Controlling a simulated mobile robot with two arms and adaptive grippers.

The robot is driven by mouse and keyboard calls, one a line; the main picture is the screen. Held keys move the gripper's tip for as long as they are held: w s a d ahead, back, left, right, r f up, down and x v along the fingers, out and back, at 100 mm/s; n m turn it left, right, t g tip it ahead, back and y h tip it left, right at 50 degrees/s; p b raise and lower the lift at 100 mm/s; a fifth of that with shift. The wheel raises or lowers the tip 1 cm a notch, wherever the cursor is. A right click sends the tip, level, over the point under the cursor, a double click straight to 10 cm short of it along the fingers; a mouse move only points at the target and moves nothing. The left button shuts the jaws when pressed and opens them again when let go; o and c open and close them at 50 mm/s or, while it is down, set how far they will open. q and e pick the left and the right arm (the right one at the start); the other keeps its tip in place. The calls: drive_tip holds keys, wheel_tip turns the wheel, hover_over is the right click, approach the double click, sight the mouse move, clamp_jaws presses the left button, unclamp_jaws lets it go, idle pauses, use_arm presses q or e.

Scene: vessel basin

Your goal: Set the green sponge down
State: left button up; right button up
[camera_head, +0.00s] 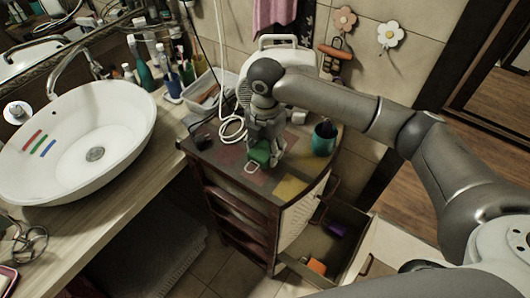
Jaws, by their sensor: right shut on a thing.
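The green sponge (259,153) is at the tips of my right gripper (263,143), above or on the top of the small dark cabinet (229,155). My right gripper points down and is shut on the sponge; its fingers hide part of it. I cannot tell whether the sponge touches the cabinet top. My left gripper is not in view.
A teal cup (324,138) stands right of the gripper. A white appliance (284,52) and coiled white hose are behind. A yellow patch (291,187) on the cabinet top is bare. An open drawer (331,246) juts out below. A white basin (80,138) is left.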

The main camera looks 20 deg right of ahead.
sight(265, 155)
drive_tip(key=f+p, duration=0.1)
drive_tip(key=f, duration=0.2)
drive_tip(key=shift+w+p, duration=0.2)
drive_tip(key=shift+p, duration=0.15)
drive_tip(key=shift+f, duration=0.25)
drive_tip(key=shift+f, duration=0.2)
drive_tip(key=o, duration=0.9)
drive_tip(key=shift+c, duration=0.2)
drive_tip(key=shift+r, duration=0.1)
wheel_tip(265, 155, up, 11)
drive_tip(key=b, duration=0.3)
drive_tip(key=shift+r, duration=0.65)
